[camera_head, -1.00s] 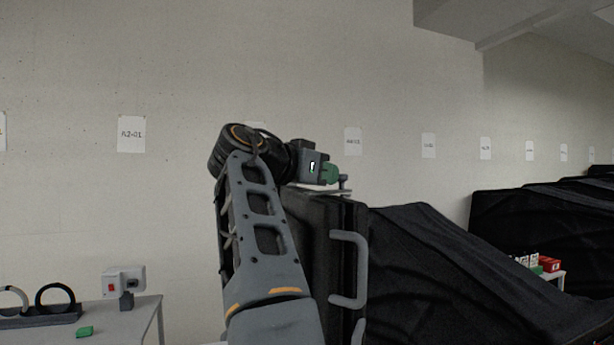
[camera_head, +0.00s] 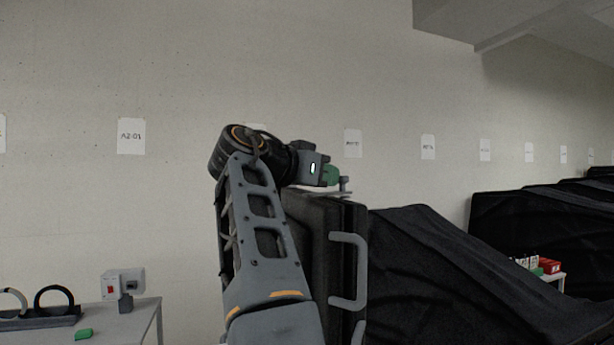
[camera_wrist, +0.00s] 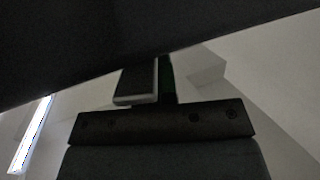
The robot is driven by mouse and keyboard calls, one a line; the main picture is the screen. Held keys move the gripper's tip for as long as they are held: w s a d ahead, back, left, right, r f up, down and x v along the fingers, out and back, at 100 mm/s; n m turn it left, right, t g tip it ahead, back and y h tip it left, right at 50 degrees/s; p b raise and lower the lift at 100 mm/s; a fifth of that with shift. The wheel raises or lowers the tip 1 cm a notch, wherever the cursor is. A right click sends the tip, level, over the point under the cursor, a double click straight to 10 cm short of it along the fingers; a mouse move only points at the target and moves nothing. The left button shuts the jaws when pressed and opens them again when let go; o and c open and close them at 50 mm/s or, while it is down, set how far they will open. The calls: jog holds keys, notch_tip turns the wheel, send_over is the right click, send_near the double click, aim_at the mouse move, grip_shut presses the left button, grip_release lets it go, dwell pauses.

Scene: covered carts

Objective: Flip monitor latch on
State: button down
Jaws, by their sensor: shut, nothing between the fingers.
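My gripper (camera_head: 331,175), with a green part at its end, is at the top of a dark upright panel (camera_head: 312,240). A small grey knob-like piece (camera_head: 344,185) stands on the panel's top edge, right beside the gripper; I cannot tell whether they touch or whether this is the monitor latch. The gripper is shut with nothing held. In the wrist view, a large dark surface (camera_wrist: 120,40) crosses the top, close to the gripper (camera_wrist: 150,80), and hides the tips. No latch can be clearly made out there.
Grey handles (camera_head: 348,270) stick out on the panel's right side. Black covered carts (camera_head: 450,260) fill the right. A grey table (camera_head: 140,312) at lower left carries a white box with a red switch (camera_head: 112,288) and a green block (camera_head: 84,334). A wall stands behind.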

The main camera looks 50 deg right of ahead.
dwell(0.7)
jog(key=v, duration=1.4)
